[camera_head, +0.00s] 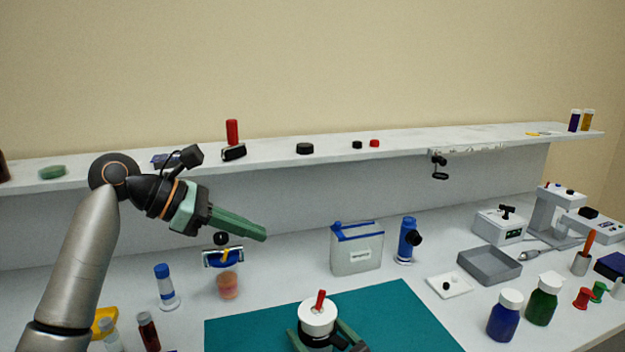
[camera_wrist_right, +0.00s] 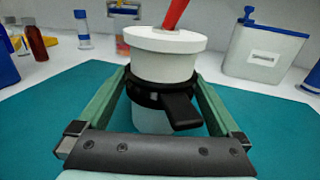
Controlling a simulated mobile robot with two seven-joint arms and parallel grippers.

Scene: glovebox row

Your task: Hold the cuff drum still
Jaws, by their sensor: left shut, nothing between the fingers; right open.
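The cuff drum (camera_head: 318,314) is a white cylinder with a wider white top, a black cuff with a black tab, and a red handle standing up from it. It stands upright on the teal mat (camera_head: 395,310). In the right wrist view the drum (camera_wrist_right: 165,62) is between the green fingers of my right gripper (camera_wrist_right: 163,92). These fingers are open, one on each side of the drum; contact is not clear. My left gripper (camera_head: 262,236) is shut and empty, raised in the air at the left, well away from the drum.
A grey-white box with a blue top (camera_head: 357,250) and a blue-capped vial (camera_head: 166,287) stand behind the mat. Blue (camera_head: 504,316) and green (camera_head: 542,300) bottles stand to its right. A shelf (camera_head: 270,158) runs along the back. The mat around the drum is clear.

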